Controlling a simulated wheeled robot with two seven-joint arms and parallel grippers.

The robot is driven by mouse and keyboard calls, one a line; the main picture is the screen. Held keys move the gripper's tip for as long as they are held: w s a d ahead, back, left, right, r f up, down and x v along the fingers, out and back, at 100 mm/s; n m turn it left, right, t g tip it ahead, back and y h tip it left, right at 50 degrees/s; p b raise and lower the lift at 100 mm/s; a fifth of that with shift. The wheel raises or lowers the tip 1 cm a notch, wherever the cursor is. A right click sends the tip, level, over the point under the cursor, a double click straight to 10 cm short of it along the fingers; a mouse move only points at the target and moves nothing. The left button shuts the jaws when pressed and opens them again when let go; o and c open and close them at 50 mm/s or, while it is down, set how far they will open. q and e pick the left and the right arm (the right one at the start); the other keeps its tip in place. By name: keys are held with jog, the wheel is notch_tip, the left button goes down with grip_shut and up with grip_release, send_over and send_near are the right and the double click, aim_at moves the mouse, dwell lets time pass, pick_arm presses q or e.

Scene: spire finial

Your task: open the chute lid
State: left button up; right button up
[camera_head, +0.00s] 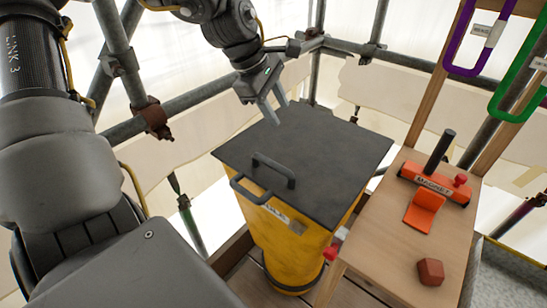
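The chute is a yellow bin (282,250) with a dark grey square lid (325,150) lying flat over its top. A dark bar handle (274,168) stands on the lid near its front left edge. A second dark handle (250,189) sits on the bin's front side, just below the lid's edge, beside a small label. My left gripper (280,115) points down over the back left part of the lid, apart from the handle. Its two fingers are spread with nothing between them. Whether the fingertips touch the lid is hard to tell. My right gripper is out of view.
A wooden table (385,245) stands right of the bin. It holds an orange magnet tool (435,184), an orange bracket (424,212) and a reddish block (430,271). Purple (462,50) and green (520,90) loops hang above. Scaffold pipes (180,105) run behind the bin.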

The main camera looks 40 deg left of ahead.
pick_arm(q)
jog(key=m+y, duration=0.1)
jog(key=m+g+y, duration=0.1)
jog(key=g, duration=0.1)
send_near(270, 161)
jog(key=x, duration=0.7)
jog(key=shift+d+b, duration=0.1)
jog(key=shift+b, duration=0.25)
jog(key=shift+w+f, duration=0.15)
jog(key=shift+f, duration=0.6)
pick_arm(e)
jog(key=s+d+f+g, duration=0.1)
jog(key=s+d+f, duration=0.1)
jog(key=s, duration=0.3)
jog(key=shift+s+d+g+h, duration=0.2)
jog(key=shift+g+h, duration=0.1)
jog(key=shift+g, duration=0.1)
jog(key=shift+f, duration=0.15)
pick_arm(q)
jog(key=shift+c, duration=0.3)
grip_shut()
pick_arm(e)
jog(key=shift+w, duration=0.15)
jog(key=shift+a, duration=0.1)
